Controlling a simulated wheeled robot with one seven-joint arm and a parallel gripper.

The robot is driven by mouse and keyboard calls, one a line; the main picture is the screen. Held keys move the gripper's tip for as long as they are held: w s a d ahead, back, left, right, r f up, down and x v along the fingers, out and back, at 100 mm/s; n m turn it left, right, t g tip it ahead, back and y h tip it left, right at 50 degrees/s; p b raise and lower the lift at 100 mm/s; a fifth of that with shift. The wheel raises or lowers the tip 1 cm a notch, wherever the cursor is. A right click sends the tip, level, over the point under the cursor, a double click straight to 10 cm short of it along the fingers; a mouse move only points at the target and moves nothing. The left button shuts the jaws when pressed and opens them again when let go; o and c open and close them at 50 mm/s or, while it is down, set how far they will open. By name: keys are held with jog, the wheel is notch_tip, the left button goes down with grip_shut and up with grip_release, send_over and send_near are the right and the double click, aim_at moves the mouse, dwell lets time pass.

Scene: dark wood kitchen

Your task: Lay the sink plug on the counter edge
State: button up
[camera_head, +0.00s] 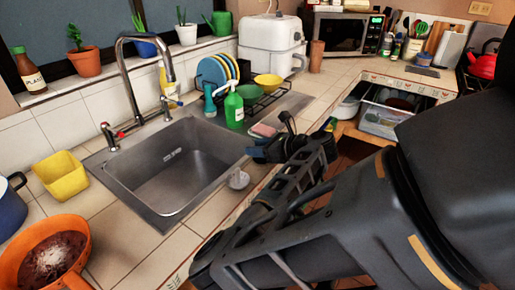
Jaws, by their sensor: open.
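A small round pale grey sink plug (239,180) with a raised knob lies at the front of the counter, by the sink's near right rim. The steel sink (172,165) is set into the tiled counter (205,215), and its basin looks empty. My gripper (262,148) is open, above and to the right of the plug in the picture, and apart from it. Nothing shows between its fingers, though the dark arm partly hides that area. My arm also covers part of the counter's front edge.
A pink sponge (263,130) and a green spray bottle (234,108) stand behind my gripper. A tall tap (128,75) rises behind the sink. An open drawer (385,118) is at right.

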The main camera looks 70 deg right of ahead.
jog(key=b+v, duration=0.1)
jog(key=v, duration=1.1)
jog(key=s+d+r+n+g+h, duration=0.3)
jog(key=d+n+g+h, duration=0.1)
jog(key=d+n, duration=0.4)
jog(key=a+f+n+t+y, duration=0.1)
jog(key=a+f+n+t, duration=0.1)
jog(key=a+n, duration=1.1)
jog(key=a+f+n+t+y, duration=0.1)
jog(key=a+f+n+t, duration=0.15)
jog(key=a+n, duration=1.05)
jog(key=s+a+r+n+y, duration=0.1)
jog(key=s+a, duration=0.2)
jog(key=a, duration=0.3)
jog(key=s+a+n+y, duration=0.2)
jog(key=s+a, duration=0.1)
jog(key=a, duration=0.4)
jog(key=s+a+r+n+t+y, duration=0.1)
jog(key=s+a+y, duration=0.1)
jog(key=a, duration=0.4)
jog(key=shift+s+a+r+n, duration=0.15)
jog(key=shift+s+r+n, duration=0.15)
jog(key=shift+s, duration=0.35)
